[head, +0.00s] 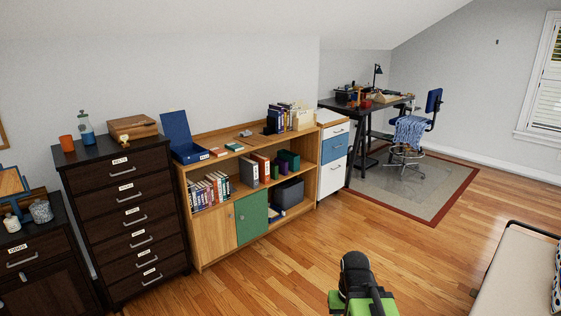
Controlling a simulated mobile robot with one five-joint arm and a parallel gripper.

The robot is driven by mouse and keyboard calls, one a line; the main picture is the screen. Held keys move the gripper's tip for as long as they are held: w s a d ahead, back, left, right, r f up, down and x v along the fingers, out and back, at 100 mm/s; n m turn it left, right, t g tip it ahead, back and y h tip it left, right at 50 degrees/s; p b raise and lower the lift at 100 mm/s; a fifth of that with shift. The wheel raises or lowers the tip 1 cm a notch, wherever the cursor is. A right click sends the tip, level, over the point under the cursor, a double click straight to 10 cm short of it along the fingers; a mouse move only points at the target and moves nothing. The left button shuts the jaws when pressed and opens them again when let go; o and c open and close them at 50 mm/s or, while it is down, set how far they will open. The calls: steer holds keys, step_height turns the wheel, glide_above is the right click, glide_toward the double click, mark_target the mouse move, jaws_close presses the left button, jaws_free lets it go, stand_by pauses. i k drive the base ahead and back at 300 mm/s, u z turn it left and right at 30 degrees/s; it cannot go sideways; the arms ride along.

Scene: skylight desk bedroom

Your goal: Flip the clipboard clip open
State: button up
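A flat brown board (256,138) lies on top of the low wooden bookcase (215,143), with a small grey piece on it. It may be the clipboard, but it is too small to be sure, and I cannot tell how its clip stands. My arm, black and green, shows at the bottom centre, far from the bookcase top and over the floor. My gripper (356,264) seems to be at its black upper end. No fingertips can be made out, and nothing is seen held.
An open blue box (178,138) and small books share the bookcase top. A dark drawer cabinet (128,205) stands left of it. A black desk (366,106) and a blue chair (409,132) stand at the back on a rug (425,192). A beige bed or bench (518,275) is at right. Wood floor between is clear.

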mark_target(247, 132)
steer(key=u, duration=0.05)
steer(key=i, duration=2.55)
steer(key=u, duration=0.7)
steer(key=i, duration=1.15)
steer(key=u, duration=0.25)
